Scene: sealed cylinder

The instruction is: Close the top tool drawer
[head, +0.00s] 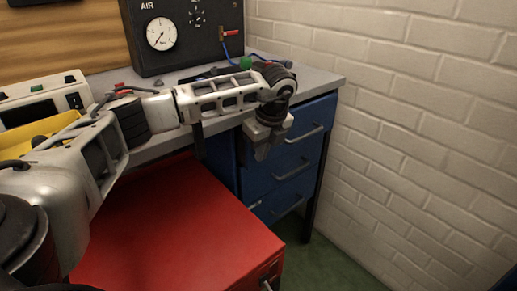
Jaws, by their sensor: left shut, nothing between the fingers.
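The blue tool drawer unit (247,176) stands under the right end of the grey workbench. Its top drawer (317,113) has a metal bar handle and looks roughly in line with the drawers below; I cannot tell if a small gap remains. My left gripper (261,154) is shut and empty, pointing down in front of the top drawer's left part and hiding some of it. I cannot tell whether it touches the drawer front. My right gripper is not in view.
A red cabinet (180,225) stands in front of the bench at lower left. A black air panel (186,33) with a gauge stands on the bench (322,76). A white brick wall (420,130) closes the right side. Green floor (320,262) is clear beside the drawers.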

